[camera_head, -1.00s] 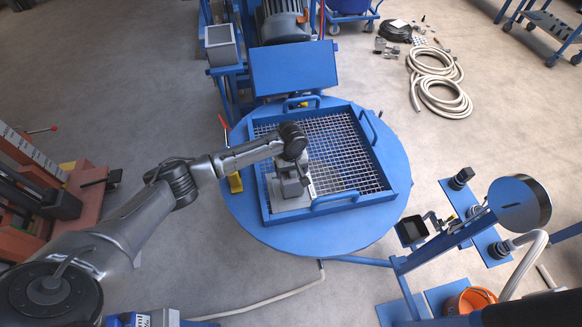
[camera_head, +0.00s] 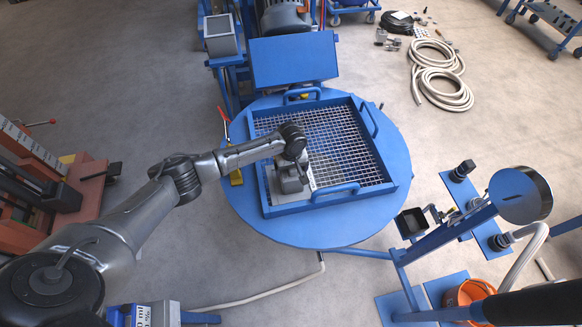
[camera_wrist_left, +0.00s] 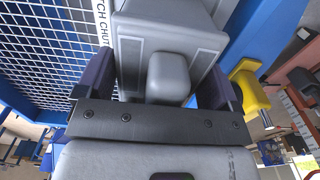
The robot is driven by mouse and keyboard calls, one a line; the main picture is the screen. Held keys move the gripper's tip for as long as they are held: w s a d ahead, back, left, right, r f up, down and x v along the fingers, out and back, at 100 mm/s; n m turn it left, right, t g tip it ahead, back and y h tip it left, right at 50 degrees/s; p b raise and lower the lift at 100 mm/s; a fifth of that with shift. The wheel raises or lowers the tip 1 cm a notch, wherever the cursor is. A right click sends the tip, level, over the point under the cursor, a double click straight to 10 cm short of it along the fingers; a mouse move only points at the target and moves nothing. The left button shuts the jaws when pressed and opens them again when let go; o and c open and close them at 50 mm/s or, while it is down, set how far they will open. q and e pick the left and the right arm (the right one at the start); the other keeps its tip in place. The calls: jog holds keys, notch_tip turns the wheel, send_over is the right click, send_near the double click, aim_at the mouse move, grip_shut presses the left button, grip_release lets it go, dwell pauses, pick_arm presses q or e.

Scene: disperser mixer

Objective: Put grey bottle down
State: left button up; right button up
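The grey bottle (camera_wrist_left: 170,52) fills the top middle of the left wrist view, between the two dark fingers of my left gripper (camera_head: 291,178). The fingers lie along both its sides and appear shut on it. In the head view the gripper is over the left front part of a blue square tray (camera_head: 340,199) with a wire grid (camera_head: 343,142). The wrist and gripper cover much of the bottle there. I cannot tell whether its base touches the tray. My right gripper is not in view.
The tray has raised blue walls and handles and lies on a round blue table (camera_head: 392,150). A tilted blue panel (camera_head: 293,60) stands behind it. A yellow part (camera_head: 236,177) is at the table's left edge. The grid's right side is clear.

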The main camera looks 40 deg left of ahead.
pick_arm(q)
jog(key=shift+o, duration=1)
notch_tip(320, 180, up, 12)
jog(key=shift+r+p, duration=0.15)
jog(key=shift+p, duration=0.55)
jog(key=s+d+f+m+t+h, duration=0.1)
jog(key=s+d+f+m, duration=0.4)
jog(key=s+d, duration=0.3)
jog(key=s+d+f+m+t+h, duration=0.1)
jog(key=s+d+f+m, duration=0.35)
jog(key=s+d, duration=0.35)
jog(key=s+a+r+m+y, duration=0.1)
jog(key=s+r, duration=0.1)
jog(key=s, duration=0.6)
jog(key=s+a+r+m+t, duration=0.1)
jog(key=s+a+r+m, duration=0.1)
jog(key=s, duration=0.7)
jog(key=shift+s+a+t+y, duration=0.2)
jog(key=shift+a+t+y, duration=0.1)
jog(key=shift+y, duration=0.1)
